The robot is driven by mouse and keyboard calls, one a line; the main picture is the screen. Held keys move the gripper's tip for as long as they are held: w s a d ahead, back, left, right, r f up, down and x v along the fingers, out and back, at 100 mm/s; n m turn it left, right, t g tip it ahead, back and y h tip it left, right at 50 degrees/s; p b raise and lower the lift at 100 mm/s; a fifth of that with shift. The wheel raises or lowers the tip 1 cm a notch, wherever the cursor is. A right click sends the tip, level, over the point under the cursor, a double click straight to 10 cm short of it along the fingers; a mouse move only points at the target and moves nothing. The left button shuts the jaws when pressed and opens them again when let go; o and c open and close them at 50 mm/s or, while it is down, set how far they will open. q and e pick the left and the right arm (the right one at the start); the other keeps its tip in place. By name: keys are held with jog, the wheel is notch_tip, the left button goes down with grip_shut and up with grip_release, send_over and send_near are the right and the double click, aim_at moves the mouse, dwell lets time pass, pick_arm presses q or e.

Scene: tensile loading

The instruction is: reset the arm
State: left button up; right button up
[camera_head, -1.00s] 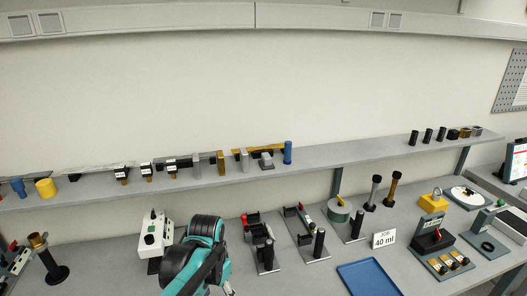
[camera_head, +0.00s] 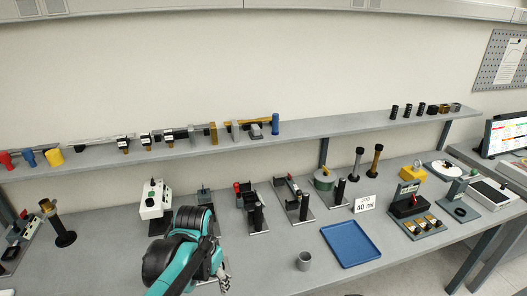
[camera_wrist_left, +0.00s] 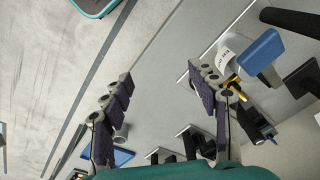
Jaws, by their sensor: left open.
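My left arm (camera_head: 178,255) shows as teal and black links at the bottom of the head view, in front of the bench. My left gripper (camera_head: 223,274) is at its lower right end, small and partly hidden by the arm. In the left wrist view the gripper (camera_wrist_left: 160,88) has its two dark-padded fingers wide apart, with nothing between them but the grey bench surface behind. My right gripper is in neither view.
A grey cup (camera_head: 304,261) stands right of my left gripper, near a blue tray (camera_head: 351,243). A white control box (camera_head: 152,204) and several fixtures line the bench behind the arm. A shelf (camera_head: 340,124) runs above. Bench around the cup is clear.

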pick_arm(q)
jog(key=s+a+f+n+t+b, duration=0.1)
jog(key=s+a+n+t+b, duration=0.1)
jog(key=s+t, duration=0.4)
jog(key=shift+s+a+n, duration=0.9)
jog(key=shift+s+n, duration=0.5)
jog(key=shift+s, duration=0.1)
